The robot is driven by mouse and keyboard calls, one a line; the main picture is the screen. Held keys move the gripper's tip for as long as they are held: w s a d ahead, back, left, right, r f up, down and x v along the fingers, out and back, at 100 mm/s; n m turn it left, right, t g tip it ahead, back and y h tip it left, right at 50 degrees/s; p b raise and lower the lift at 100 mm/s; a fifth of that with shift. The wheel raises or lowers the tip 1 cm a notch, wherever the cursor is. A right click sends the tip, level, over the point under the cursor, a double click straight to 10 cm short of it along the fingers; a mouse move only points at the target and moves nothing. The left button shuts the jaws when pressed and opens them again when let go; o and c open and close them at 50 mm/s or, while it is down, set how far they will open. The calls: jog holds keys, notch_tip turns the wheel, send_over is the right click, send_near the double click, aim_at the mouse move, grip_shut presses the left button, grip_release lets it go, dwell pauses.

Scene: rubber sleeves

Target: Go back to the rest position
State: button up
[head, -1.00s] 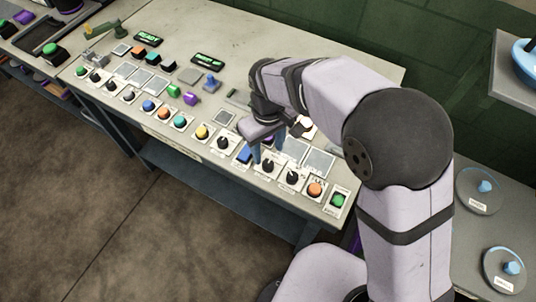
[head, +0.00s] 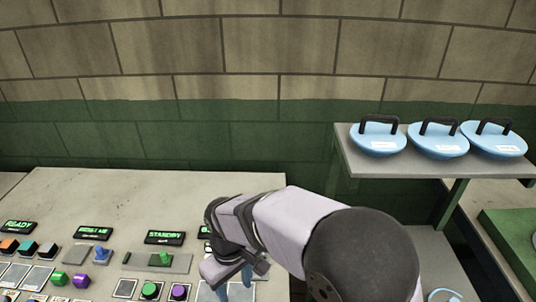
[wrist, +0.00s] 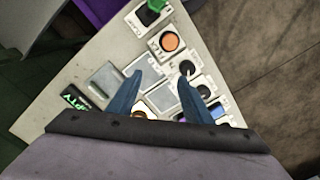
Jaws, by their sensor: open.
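My gripper (wrist: 169,83) is open in the wrist view, its two blue fingers apart with nothing held between them. It is over the control panel (wrist: 55,112), with grey square plates (wrist: 163,97) between and below the fingers. A black knob (wrist: 187,68) lies close to the right fingertip, and an orange button (wrist: 169,41) lies beyond. In the head view my gripper (head: 233,286) hangs over the panel (head: 120,195) at the bottom of the picture. The fingertips are partly cut off there, so their height is unclear.
A shelf (head: 350,165) with blue lidded discs (head: 378,137) stands right of my arm. Lit displays (head: 165,238), a green switch (head: 162,259) and several buttons (head: 149,290) lie left of the gripper. The panel's back part is bare, with a wall (head: 180,140) behind.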

jog(key=s+d+m, duration=0.4)
jog(key=d, duration=0.8)
jog(key=s+d+m, duration=0.3)
jog(key=d+m, duration=0.2)
jog(key=d, duration=0.6)
jog(key=shift+s+d+f, duration=0.35)
jog(key=shift+d+f, duration=0.05)
jog(key=shift+f, duration=0.05)
